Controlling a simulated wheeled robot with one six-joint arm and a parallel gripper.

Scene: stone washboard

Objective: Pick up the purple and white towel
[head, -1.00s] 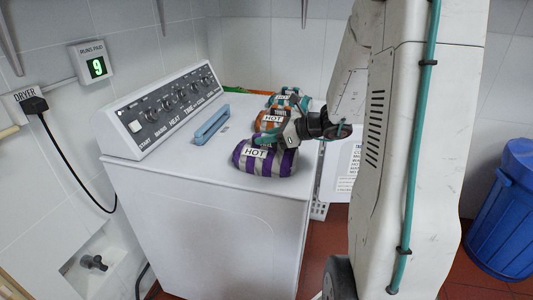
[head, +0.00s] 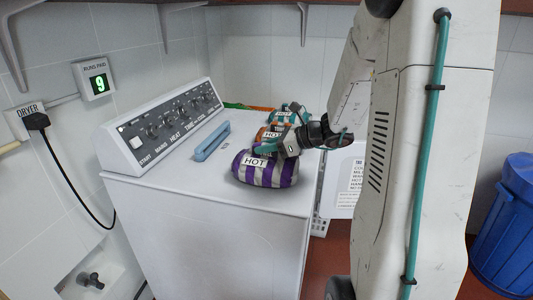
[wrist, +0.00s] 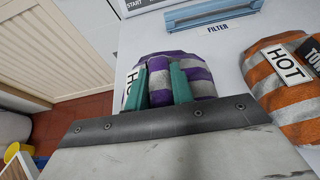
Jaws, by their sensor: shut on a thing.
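The purple and white striped towel (head: 266,171), rolled and marked with a "HOT" label, is at the front right of the white dryer's top. My gripper (head: 262,148) reaches over it from the right and is shut on it. In the wrist view the two green fingers (wrist: 159,84) press on the striped towel (wrist: 196,69), with cloth bunched between them. The towel is on or very near the dryer top; I cannot tell whether there is a gap beneath it.
An orange striped towel (wrist: 278,88) with a "HOT" label lies close beside it, with a teal one (head: 288,112) behind. The dryer (head: 210,240) has a blue filter handle (head: 212,141) and a sloped control panel (head: 172,122). A blue bin (head: 503,222) stands at right.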

